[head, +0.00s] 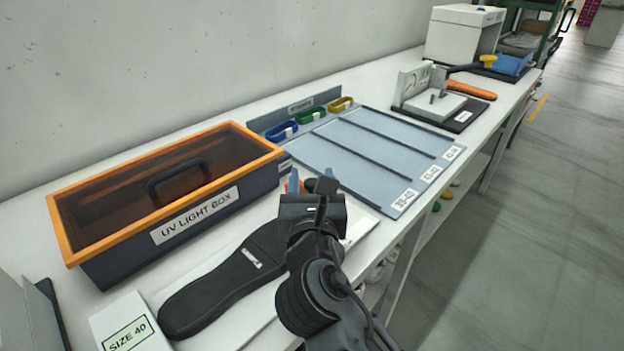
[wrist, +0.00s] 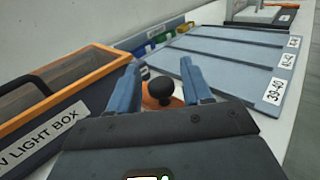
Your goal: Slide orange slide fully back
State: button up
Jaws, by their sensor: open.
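The orange slide (wrist: 150,100) shows in the wrist view with a round black knob (wrist: 162,87) on top. My gripper (wrist: 161,76) is open, with one blue finger on each side of the knob. Whether the fingers touch the knob I cannot tell. In the head view my gripper (head: 311,182) is over the far end of the black sole-shaped measuring device (head: 225,280), and only a bit of the orange slide (head: 285,186) shows beside a finger. The near end of the device is rounded. My arm hides part of its right side.
A UV light box (head: 200,225) with an orange rim stands close on the left. Beyond is a blue-grey sorting board (head: 350,150) with size lanes and colored loops behind. A SIZE 40 box (head: 128,325) is at the near left. A fixture with an orange handle (head: 470,90) stands farther back.

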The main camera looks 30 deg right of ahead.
grip_shut()
dwell(0.5)
